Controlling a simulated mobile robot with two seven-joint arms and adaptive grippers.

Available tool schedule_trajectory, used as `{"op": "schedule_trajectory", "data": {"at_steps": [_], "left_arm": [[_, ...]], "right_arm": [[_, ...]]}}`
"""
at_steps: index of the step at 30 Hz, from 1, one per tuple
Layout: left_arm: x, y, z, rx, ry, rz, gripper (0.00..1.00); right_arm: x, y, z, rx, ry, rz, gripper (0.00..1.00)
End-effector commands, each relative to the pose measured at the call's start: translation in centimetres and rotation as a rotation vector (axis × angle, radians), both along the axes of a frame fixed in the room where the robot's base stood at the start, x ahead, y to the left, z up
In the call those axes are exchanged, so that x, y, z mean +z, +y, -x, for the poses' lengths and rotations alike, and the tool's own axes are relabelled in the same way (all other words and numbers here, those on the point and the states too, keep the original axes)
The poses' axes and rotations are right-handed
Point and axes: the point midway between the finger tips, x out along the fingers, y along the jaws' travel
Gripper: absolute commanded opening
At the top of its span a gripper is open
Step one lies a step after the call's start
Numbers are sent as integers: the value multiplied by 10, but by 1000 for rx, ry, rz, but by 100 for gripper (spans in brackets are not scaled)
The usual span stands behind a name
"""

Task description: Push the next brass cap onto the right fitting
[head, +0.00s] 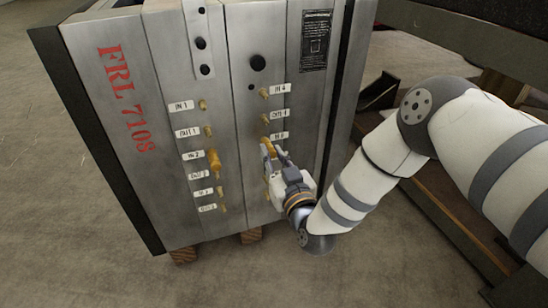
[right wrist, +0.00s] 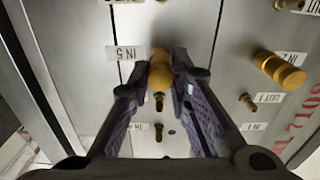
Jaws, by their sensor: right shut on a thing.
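A grey metal mould base (head: 170,120) carries two columns of brass fittings with white labels. My right gripper (head: 274,150) is at the right column, beside the IN 5 label (head: 279,135). In the right wrist view my right gripper (right wrist: 161,75) is shut on a brass cap (right wrist: 159,71). The cap is in line with the IN 5 position and hides the fitting there; I cannot tell whether it is seated. The IN 2 fitting in the left column wears a brass cap (head: 214,163). My left gripper is not in view.
Bare fittings stand close by, such as IN 4 (head: 264,92) and OUT 1 (right wrist: 248,101). My right arm covers the lower right column. The mould base rests on wooden blocks (head: 184,256). A dark frame (head: 455,35) stands at the right. The floor in front is clear.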

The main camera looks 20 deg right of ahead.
Motion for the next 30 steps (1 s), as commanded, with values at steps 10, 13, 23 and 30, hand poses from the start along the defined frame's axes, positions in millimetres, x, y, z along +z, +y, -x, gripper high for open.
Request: {"op": "schedule_trajectory", "data": {"at_steps": [10,13,23,30], "left_arm": [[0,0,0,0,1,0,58],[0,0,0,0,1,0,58],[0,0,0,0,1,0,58],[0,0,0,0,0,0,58]], "right_arm": [[0,0,-4,0,0,0,27],[0,0,-4,0,0,0,41],[0,0,-4,0,1,0,58],[0,0,-3,0,1,0,58]]}}
